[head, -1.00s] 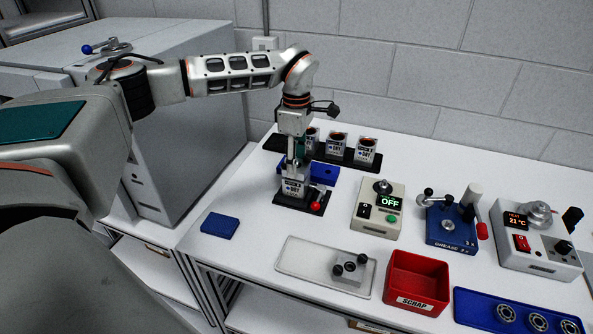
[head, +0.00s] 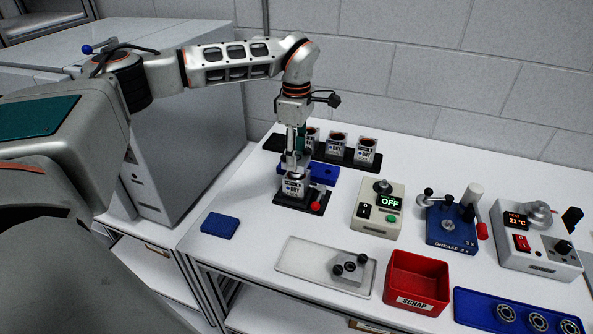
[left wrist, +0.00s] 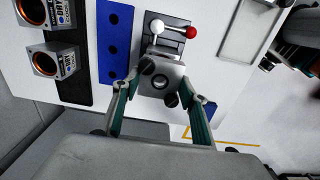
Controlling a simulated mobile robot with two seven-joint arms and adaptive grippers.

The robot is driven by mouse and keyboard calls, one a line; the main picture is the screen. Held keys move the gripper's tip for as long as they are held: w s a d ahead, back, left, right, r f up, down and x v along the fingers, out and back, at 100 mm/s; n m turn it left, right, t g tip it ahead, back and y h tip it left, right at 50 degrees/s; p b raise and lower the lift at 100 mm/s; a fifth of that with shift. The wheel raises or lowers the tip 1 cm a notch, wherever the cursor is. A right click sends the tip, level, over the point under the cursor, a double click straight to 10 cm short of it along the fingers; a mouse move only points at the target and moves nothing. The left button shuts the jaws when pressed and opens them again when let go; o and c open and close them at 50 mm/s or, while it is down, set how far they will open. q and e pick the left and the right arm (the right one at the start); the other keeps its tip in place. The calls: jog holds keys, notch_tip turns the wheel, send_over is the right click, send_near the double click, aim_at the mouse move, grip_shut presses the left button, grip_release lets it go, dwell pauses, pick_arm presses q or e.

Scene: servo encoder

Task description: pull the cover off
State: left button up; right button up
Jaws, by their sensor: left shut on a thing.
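A servo motor with a printed label (head: 293,187) sits in a black fixture (head: 288,202) at the left part of the table. My left gripper (head: 293,160) points down over the motor, shut on the grey cover. In the left wrist view, the fingers of my left gripper (left wrist: 158,92) flank the grey cover (left wrist: 178,78), which has dark knobs at its corners and a round opening in its middle. The cover sits just above the motor; the fingers partly hide it in the head view. My right gripper is not in view.
The fixture has a red ball knob (head: 316,206). A pale tray (head: 300,262) holds a grey part with dark knobs (head: 350,267). More motors stand in the black rack behind (head: 347,158).

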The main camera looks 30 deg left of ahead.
pick_arm(q)
jog(key=shift+r, duration=2.9)
jog(key=shift+d, duration=0.1)
